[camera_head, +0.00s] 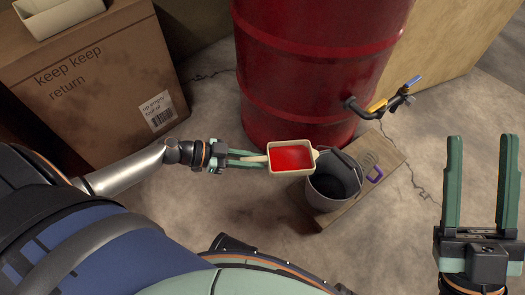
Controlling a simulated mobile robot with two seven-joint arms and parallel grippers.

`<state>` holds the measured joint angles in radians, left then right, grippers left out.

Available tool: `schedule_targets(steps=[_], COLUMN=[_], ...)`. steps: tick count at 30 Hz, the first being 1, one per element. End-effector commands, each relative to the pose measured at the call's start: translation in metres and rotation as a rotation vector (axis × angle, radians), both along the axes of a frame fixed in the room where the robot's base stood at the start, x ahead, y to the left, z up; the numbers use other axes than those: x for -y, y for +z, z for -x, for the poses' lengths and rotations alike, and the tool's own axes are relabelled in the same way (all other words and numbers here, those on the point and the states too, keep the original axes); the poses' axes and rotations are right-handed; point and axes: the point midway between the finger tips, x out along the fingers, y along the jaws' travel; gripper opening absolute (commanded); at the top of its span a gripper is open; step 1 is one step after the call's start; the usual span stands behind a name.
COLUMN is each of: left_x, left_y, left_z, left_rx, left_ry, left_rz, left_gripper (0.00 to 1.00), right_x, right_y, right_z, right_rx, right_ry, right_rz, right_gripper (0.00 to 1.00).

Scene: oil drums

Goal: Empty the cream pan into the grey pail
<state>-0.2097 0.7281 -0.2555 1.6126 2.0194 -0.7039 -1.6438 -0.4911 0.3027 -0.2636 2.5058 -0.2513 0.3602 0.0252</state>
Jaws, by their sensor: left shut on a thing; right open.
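The cream pan (292,172) is a small rectangular pan with red liquid in it. It looks about level. My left gripper (262,158) is shut on the handle at the pan's left side. The grey pail (325,201) stands just right of and below the pan in the picture, on a flat piece of cardboard. The pan's right edge overlaps the pail's left rim in view. The pail's inside looks dark, and I cannot tell what is in it. My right gripper (480,185) is open and empty at the right, its fingers pointing up the picture.
A large red drum (300,75) stands behind the pan, with a tap (385,102) on its right side. A cardboard box (95,80) stands at upper left with a cream container (60,22) on top.

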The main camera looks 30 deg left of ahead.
Motion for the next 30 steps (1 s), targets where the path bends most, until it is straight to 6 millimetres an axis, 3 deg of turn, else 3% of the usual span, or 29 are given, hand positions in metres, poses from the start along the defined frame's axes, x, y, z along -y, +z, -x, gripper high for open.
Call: schedule_targets(steps=[30], left_x=[0.017], left_y=[-0.01], left_z=[-0.014], left_rx=[-0.036], left_ry=[0.008], left_rz=[-0.055], left_gripper=[0.0], right_x=[0.0], right_y=[0.0], right_z=[0.002], right_rx=[0.011], right_ry=[0.003], right_rz=[0.0], right_gripper=[0.5])
